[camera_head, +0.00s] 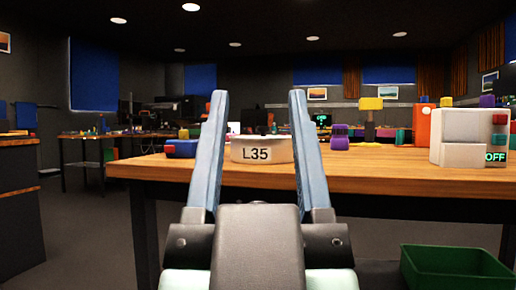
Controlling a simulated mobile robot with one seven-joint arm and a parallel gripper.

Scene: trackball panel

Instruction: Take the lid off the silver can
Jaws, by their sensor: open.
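My gripper (258,97) is open, with its two blue-grey fingers pointing up and away from the camera. Nothing is held between them. A low, round, whitish thing marked L35 (261,150) stands on the wooden table and shows between the fingers, farther off. A small dark part shows above its top. I cannot tell whether this is the silver can, and no other clearly silver can or separate lid can be made out.
The wooden table (400,177) spans the view ahead. A white box marked OFF (462,138) stands at its right, beside an orange block (423,126). Purple (340,137) and blue (181,148) items flank the fingers. A green bin (455,270) stands low at the right.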

